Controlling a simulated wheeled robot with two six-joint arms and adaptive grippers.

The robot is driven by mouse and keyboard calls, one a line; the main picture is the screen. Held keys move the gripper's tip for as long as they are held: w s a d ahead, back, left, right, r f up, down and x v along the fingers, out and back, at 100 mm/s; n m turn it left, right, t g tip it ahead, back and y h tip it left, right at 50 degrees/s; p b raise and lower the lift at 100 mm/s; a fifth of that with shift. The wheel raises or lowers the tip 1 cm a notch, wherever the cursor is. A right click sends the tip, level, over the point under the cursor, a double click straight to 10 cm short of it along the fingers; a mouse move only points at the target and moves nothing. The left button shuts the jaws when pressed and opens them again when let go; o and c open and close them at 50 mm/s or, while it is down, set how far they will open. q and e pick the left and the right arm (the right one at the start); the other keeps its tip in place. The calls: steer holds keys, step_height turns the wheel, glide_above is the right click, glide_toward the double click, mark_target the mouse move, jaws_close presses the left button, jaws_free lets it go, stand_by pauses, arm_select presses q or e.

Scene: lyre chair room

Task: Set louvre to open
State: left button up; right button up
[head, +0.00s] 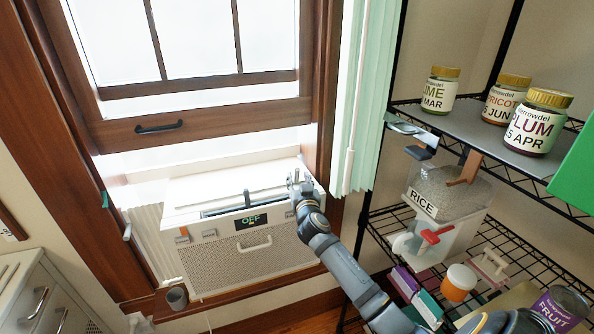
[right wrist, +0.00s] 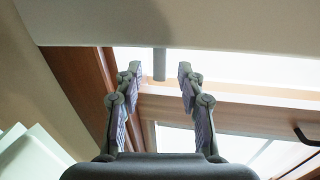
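The white window air conditioner (head: 215,258) sits in the window opening, its display (head: 251,222) reading OFF. A dark slot (head: 228,209), which looks like the louvre, runs along its upper front; its setting is too small to tell. My right gripper (head: 296,180) is at the unit's upper right corner, right of the slot. In the right wrist view my right gripper (right wrist: 158,72) is open, fingers apart. A short grey peg (right wrist: 159,64) shows between the fingertips, with visible gaps on both sides. I cannot tell whether it belongs to the louvre. My left gripper is not in view.
A wire shelf (head: 480,135) with jars and a rice dispenser (head: 447,195) stands close on the right. A pale green curtain (head: 362,110) hangs beside the window. A grey cup (head: 177,298) sits below the unit on the left. A white cabinet (head: 45,300) is at the lower left.

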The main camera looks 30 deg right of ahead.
mark_target(297, 174)
steer(key=shift+x, duration=1.9)
steer(key=shift+c, duration=0.2)
jaws_close()
steer(key=shift+p, duration=0.3)
